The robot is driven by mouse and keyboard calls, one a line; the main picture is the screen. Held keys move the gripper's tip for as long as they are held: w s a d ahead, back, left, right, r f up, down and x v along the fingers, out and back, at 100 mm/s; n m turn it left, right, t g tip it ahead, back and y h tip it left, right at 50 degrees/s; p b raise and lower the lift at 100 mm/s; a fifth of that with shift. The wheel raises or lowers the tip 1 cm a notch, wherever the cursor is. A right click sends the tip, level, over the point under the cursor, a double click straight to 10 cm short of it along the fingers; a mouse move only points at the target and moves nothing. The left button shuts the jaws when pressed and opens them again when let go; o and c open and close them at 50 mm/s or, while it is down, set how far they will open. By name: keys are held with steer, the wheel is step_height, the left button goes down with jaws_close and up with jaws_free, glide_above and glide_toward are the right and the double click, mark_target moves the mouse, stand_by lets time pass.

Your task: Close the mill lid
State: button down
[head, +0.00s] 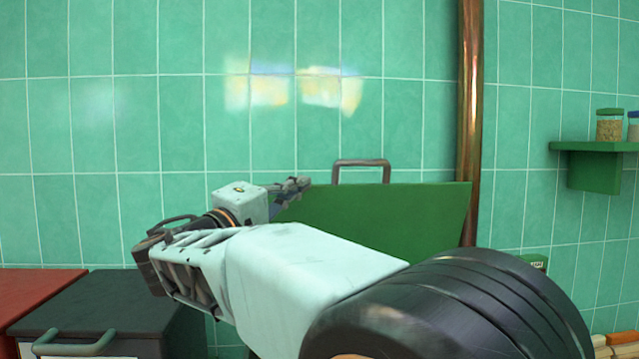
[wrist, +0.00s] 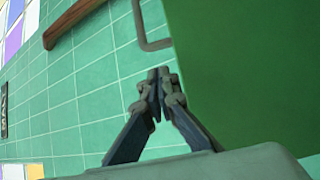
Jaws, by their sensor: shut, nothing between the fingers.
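The mill lid is a flat green panel (head: 385,212) standing raised in front of the tiled wall, with a grey bar handle (head: 361,163) on its top edge. In the wrist view the green lid (wrist: 255,70) fills the upper right, and its handle (wrist: 146,28) shows at the top. My gripper (head: 303,184) is at the lid's left edge in the head view. In the wrist view its fingertips (wrist: 158,74) are together and empty, close to the lid's edge; I cannot tell whether they touch it. The mill body is hidden behind my arm.
A copper pipe (head: 470,120) runs up the wall just right of the lid. A dark cabinet (head: 105,305) and a red top (head: 38,288) stand at the lower left. A green shelf (head: 597,165) with jars (head: 610,126) is at the right.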

mark_target(322, 185)
steer(key=p+x, duration=0.2)
steer(key=x, duration=0.6)
steer(key=shift+w+d, duration=0.1)
steer(key=shift+d, duration=0.05)
steer(key=shift+f, duration=0.2)
